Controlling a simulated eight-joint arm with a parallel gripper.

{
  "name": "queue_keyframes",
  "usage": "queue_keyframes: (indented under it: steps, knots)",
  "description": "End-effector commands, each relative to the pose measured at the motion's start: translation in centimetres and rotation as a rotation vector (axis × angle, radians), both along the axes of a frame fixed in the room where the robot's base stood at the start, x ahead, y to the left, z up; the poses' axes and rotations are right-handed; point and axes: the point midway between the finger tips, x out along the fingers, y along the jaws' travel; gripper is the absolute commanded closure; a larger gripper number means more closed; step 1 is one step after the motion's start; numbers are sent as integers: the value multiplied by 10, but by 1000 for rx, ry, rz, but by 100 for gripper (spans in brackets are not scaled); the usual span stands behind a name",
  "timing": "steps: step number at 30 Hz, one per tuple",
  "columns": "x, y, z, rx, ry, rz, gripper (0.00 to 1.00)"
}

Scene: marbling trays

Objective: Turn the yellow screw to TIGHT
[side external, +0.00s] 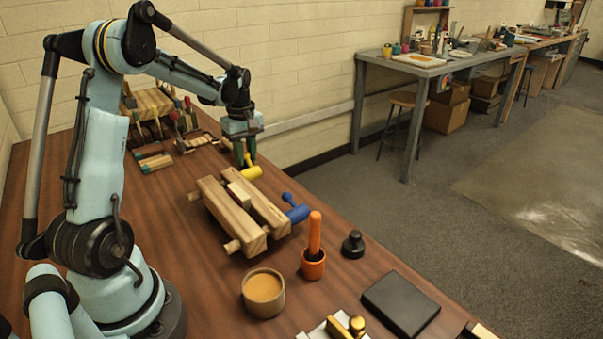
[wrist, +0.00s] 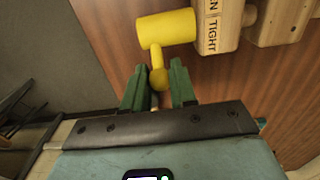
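The yellow screw (side external: 252,173) sits at the far end of a wooden two-beam press (side external: 228,208). In the wrist view its thick yellow head (wrist: 168,29) lies beside the beam, with a thin handle ending in a round knob (wrist: 158,79). The beam's end (wrist: 214,25) carries a label reading "EN | TIGHT", its first part cut off. My gripper (side external: 245,160) points down at the yellow screw. In the wrist view its green fingers (wrist: 156,76) are apart, one on each side of the knob. I cannot tell whether they touch it.
An orange pestle in a cup (side external: 314,250), a tan bowl (side external: 263,292), a black weight (side external: 353,245) and a black pad (side external: 401,304) stand nearer. Tools and wooden pieces (side external: 155,160) lie behind my arm.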

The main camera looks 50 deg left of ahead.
Motion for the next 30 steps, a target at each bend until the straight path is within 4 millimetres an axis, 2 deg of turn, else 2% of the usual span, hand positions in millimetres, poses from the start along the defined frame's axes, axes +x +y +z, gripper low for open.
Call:
queue_keyframes:
  steps: [30]
  knots:
    - [0,11,-17,4,-2,1,100]
